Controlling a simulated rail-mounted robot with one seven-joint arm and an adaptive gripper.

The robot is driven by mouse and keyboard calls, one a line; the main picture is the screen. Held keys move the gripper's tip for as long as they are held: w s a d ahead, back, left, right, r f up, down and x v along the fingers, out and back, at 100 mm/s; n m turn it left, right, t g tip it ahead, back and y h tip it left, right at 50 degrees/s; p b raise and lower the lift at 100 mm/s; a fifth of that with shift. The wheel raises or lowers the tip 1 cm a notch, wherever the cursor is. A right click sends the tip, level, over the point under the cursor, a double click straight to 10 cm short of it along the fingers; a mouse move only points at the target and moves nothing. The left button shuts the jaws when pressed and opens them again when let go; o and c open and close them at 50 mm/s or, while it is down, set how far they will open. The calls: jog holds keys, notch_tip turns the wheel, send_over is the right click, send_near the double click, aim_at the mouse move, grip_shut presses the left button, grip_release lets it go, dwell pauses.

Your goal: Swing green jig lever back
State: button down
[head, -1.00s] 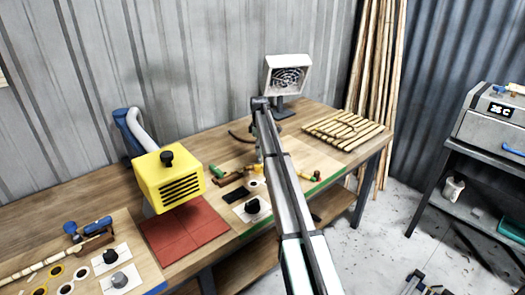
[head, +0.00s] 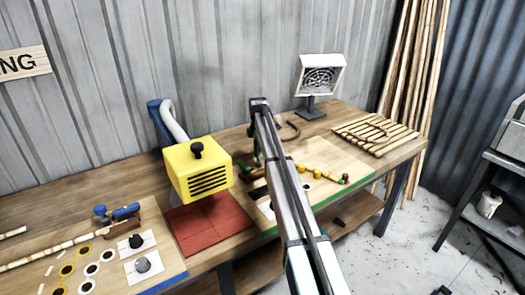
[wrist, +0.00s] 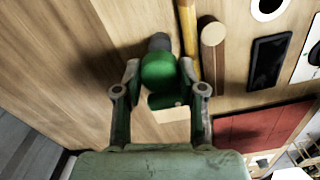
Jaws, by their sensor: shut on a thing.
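In the wrist view, the green rounded knob of the jig lever (wrist: 158,72) lies between the two fingers of my gripper (wrist: 160,80). The gripper is shut on it. A dark grey end shows just beyond the knob, and a green part with a pale block lies below it. The rest of the lever is hidden. In the head view, my gripper (head: 257,158) is low over the bench, mostly hidden by my arm.
The yellow heater box (head: 198,172) and red tile mat (head: 210,222) are to the left. A fan (head: 320,78) and slatted rack (head: 375,133) stand at the back right.

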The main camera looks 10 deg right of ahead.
jog(key=shift+s+a+f, duration=0.1)
jog(key=shift+s+a, duration=0.05)
jog(key=c, duration=0.7)
grip_release()
jog(key=shift+a, duration=0.1)
jog(key=shift+r, duration=0.65)
notch_tip(320, 180, up, 11)
jog(key=shift+f, duration=0.1)
